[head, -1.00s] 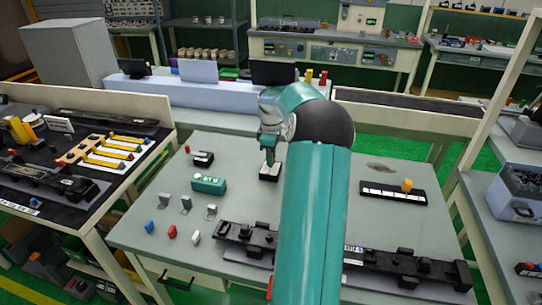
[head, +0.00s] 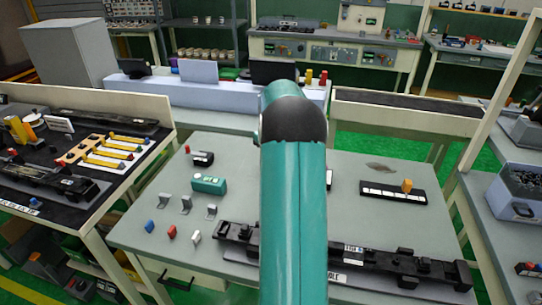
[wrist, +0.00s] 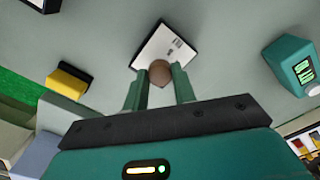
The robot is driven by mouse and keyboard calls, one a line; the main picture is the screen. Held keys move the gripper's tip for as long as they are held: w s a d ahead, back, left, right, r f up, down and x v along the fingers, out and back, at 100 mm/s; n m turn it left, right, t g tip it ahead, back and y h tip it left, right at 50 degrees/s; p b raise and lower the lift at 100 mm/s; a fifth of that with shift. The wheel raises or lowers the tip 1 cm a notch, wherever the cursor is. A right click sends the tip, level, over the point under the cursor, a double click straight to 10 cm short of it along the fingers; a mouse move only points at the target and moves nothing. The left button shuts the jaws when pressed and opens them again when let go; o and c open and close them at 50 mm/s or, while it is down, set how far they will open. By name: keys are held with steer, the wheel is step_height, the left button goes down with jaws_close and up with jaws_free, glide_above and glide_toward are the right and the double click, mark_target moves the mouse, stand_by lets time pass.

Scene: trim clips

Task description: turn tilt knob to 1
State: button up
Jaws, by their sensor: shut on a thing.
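A round brown knob (wrist: 160,73) stands on a small block with a white marked top (wrist: 170,48) and dark edges in the wrist view. The marks on the white top are too small to read, so I cannot tell the knob's setting. My gripper (wrist: 159,82) has its two teal fingers on either side of the knob and is shut on it. In the head view my own teal arm hides the gripper and the knob. A teal box with a lit display (head: 209,185) sits left of my arm, and it also shows in the wrist view (wrist: 292,66).
A black strip with a yellow slider (head: 407,186) lies right of my arm. A long black rail (head: 405,270) runs along the front.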

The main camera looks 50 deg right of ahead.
steer(key=m, duration=0.5)
steer(key=shift+m, duration=2.6)
steer(key=o, duration=1)
step_height(320, 180, up, 14)
steer(key=shift+f, duration=0.1)
